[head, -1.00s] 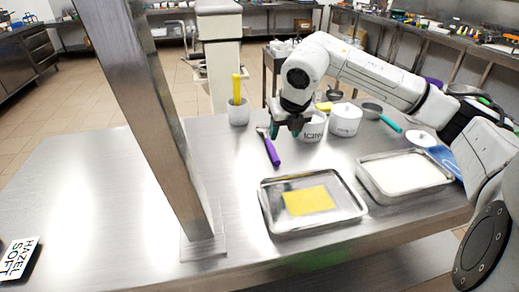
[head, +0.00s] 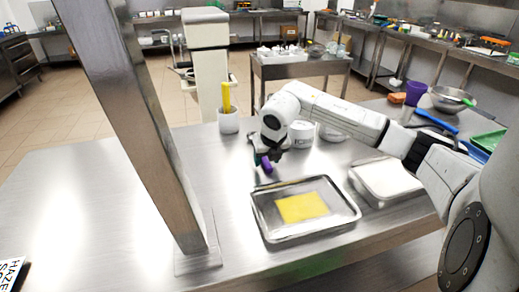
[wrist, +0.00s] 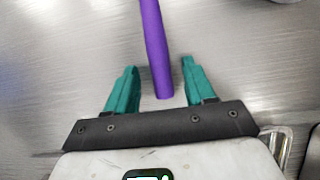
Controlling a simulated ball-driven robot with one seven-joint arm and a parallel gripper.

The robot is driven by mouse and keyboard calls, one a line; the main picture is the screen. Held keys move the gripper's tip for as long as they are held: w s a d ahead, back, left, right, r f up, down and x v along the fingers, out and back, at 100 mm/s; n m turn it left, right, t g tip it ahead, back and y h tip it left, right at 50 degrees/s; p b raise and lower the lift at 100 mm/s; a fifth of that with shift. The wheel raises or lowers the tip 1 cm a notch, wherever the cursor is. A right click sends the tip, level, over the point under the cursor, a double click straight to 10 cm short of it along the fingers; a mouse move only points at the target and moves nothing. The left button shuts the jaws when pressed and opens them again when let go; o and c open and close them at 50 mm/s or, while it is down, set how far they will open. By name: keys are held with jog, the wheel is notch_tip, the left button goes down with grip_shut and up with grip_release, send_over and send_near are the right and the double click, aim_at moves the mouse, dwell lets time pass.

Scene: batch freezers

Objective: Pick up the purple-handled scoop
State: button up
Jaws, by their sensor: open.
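The purple-handled scoop (head: 265,163) lies on the steel table, left of the white pots. In the wrist view its purple handle (wrist: 154,45) runs up from between my fingertips to the top edge, and its head is out of that view. My gripper (wrist: 158,80) is open, with one teal finger on each side of the handle's near end. No contact with the handle shows. In the head view my gripper (head: 264,158) is low over the table at the scoop and hides part of it.
A metal tray with a yellow sheet (head: 302,207) is just in front of the scoop. A second tray (head: 385,180) with white contents is to its right. A white cup with a yellow handle (head: 228,121) stands behind left. A steel post (head: 150,140) rises at left.

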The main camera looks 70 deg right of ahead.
jog(key=shift+w+d+f, duration=0.1)
jog(key=shift+w+f, duration=0.05)
jog(key=shift+f, duration=0.35)
grip_shut()
